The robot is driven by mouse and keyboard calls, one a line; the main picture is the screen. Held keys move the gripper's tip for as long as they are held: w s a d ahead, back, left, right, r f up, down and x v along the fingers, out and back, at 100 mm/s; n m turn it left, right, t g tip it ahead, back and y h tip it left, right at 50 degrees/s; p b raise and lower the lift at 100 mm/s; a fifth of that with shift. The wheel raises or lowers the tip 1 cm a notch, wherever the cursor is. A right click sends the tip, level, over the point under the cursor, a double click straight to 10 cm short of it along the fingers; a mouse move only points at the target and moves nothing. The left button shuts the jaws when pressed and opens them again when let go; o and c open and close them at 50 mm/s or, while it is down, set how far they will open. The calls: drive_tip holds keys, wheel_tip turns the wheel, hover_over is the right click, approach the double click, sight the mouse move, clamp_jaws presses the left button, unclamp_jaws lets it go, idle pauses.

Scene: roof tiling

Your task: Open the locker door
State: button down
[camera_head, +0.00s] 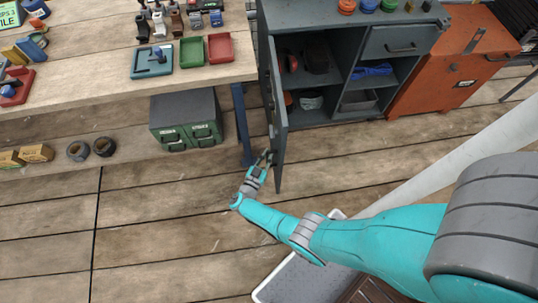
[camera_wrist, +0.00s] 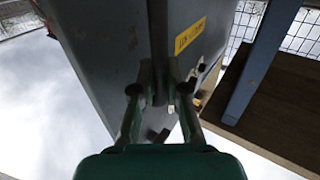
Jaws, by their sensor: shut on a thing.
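The grey locker (camera_head: 425,20) stands at the top centre of the head view. Its door (camera_head: 278,115) is swung wide open towards me, seen nearly edge-on, and the shelves inside show. My gripper (camera_head: 266,160) is at the door's free end, low in the head view, and is shut on the door. In the wrist view my gripper (camera_wrist: 158,82) has a finger on each side of a narrow upright part of the grey door (camera_wrist: 110,50). I cannot tell whether that part is the handle or the edge. A yellow label shows beside it.
A wooden workbench (camera_head: 100,75) with trays and tools stands left of the door, its blue leg (camera_head: 242,125) close to my gripper. A green metal box (camera_head: 187,118) sits on its lower shelf. An orange cabinet (camera_head: 450,75) stands right of the locker. The plank floor (camera_head: 160,230) in front is clear.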

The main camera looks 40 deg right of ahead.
drive_tip(key=shift+w, duration=0.15)
drive_tip(key=c, duration=1.2)
unclamp_jaws()
drive_tip(key=shift+a, duration=0.1)
drive_tip(key=v, duration=1.2)
